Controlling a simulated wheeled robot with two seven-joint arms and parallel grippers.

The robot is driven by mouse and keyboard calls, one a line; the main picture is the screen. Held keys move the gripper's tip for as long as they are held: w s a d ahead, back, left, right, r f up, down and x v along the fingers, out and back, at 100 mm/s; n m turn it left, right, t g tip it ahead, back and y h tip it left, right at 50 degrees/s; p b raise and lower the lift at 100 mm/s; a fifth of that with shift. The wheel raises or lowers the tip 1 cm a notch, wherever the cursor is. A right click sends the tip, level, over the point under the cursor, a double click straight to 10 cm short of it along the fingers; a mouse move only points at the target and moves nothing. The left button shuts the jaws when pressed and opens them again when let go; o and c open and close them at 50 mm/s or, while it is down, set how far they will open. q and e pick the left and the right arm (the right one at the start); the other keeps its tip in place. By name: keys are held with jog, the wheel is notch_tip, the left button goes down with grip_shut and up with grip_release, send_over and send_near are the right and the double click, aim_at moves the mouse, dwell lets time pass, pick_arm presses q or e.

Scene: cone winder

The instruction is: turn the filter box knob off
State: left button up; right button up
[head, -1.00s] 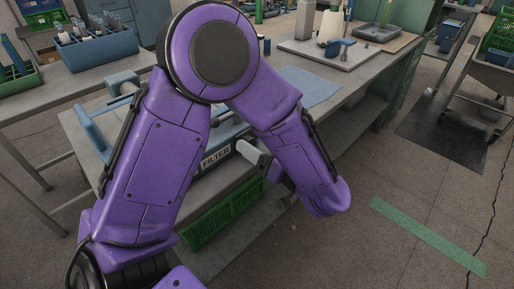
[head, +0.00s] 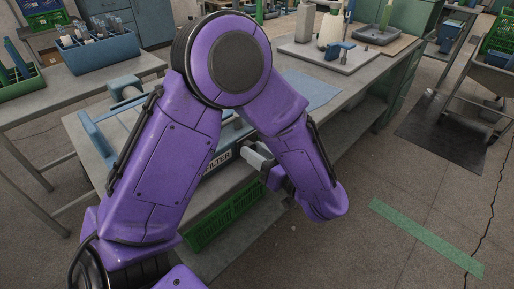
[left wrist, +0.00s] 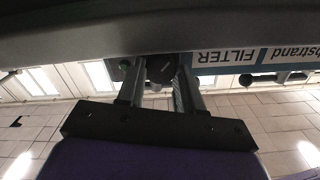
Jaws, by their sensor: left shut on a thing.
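The filter box shows as a blue front with a white FILTER label (head: 217,160) on the near side of the bench, partly behind my left arm. The label also shows upside down in the left wrist view (left wrist: 224,57). The dark round knob (left wrist: 160,68) sits between the two fingers of my left gripper (left wrist: 158,82) in that view. The fingers are shut on the knob, one on each side. In the head view my left gripper (head: 248,154) is at the box front, just right of the label, and the knob is hidden there. My right gripper is not in view.
A blue tray of tools (head: 95,50) stands on the table at the upper left. A blue mat (head: 312,90) lies on the bench beyond my arm. A green crate (head: 222,218) sits below the bench. A cart (head: 480,100) stands at the right; the floor before it is open.

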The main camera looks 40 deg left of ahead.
pick_arm(q)
jog(key=n+p, duration=0.2)
jog(key=n, duration=0.1)
jog(key=shift+r+n, duration=0.1)
jog(key=shift+n, duration=0.2)
jog(key=n+p, duration=0.1)
jog(key=n, duration=0.3)
jog(key=shift+s+n, duration=0.1)
jog(key=shift+n, duration=0.3)
jog(key=o, duration=1)
jog(key=shift+o, duration=0.2)
jog(key=d, duration=1)
jog(key=shift+s+d, duration=0.3)
jog(key=shift+s, duration=0.1)
